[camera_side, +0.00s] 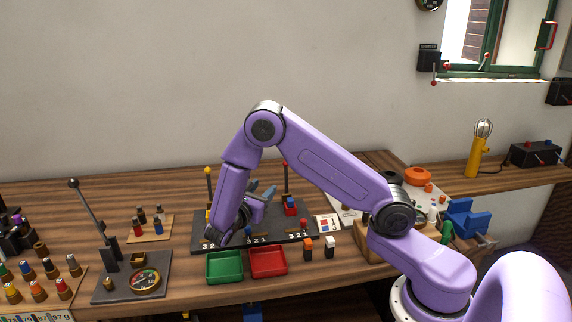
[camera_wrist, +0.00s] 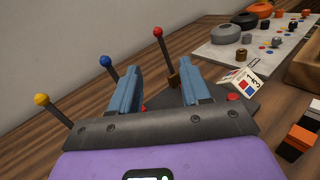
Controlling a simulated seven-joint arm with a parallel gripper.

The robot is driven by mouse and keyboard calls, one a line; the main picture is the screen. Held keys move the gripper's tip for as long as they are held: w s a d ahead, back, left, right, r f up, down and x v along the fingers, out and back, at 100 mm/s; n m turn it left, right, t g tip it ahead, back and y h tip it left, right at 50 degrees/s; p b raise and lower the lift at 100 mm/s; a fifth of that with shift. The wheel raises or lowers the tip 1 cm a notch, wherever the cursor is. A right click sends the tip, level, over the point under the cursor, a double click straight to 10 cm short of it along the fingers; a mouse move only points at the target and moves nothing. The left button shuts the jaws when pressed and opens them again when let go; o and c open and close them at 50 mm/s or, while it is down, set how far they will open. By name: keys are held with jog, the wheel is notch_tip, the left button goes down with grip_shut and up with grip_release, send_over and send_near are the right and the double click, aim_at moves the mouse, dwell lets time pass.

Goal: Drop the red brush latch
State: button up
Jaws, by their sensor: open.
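The red-knobbed lever (camera_wrist: 157,33), which I take for the red brush latch, stands roughly upright in the wrist view, beyond my fingers. Its rod meets a brown block near the right finger. In the side view my gripper (camera_side: 264,190) is above the dark base plate (camera_side: 311,237), left of the red lever. I cannot tell whether a finger touches the lever.
A blue-knobbed lever (camera_wrist: 105,62) and a yellow-knobbed lever (camera_wrist: 41,100) stand to the left. A green tray (camera_side: 225,280) and a red tray (camera_side: 268,275) lie in front of the plate. A numbered card (camera_side: 328,224) stands at right.

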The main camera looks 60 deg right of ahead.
aim_at(286, 177)
jog(key=w+d, duration=0.1)
jog(key=d, duration=0.4)
jog(key=w+d, duration=0.1)
jog(key=d, duration=0.5)
jog(key=w+d, duration=0.1)
jog(key=d, duration=0.5)
jog(key=shift+w+d+f, duration=0.1)
jog(key=shift+w+d, duration=0.05)
jog(key=shift+w, duration=0.1)
grip_shut()
